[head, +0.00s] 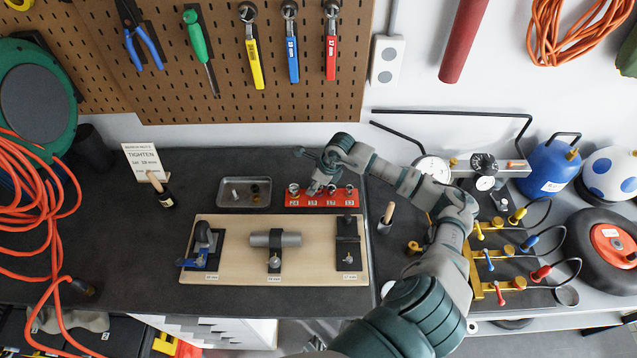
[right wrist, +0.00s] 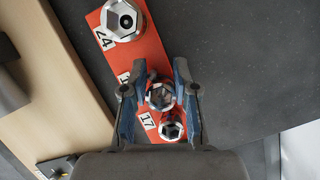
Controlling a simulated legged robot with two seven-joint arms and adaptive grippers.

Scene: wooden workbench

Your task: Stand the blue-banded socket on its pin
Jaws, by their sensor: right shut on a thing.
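The red socket rail (head: 322,204) lies at the back middle of the bench, with several chrome sockets and size labels. In the right wrist view the gripper (right wrist: 158,92) is shut on a chrome socket (right wrist: 161,96), one finger on each side. I see its hex opening; its band is not clear, and I cannot tell how high it sits over the rail (right wrist: 152,50). A larger socket (right wrist: 122,19) and a smaller socket (right wrist: 171,129) stand on either side. My left gripper is not in view.
A wooden board (head: 230,271) with clamped fixtures lies in front of the rail. A grey tray (head: 226,204) with small parts is left of it. A wooden-handled tool (head: 386,217) stands right of the board. Gauges and yellow fittings (head: 480,260) crowd the right.

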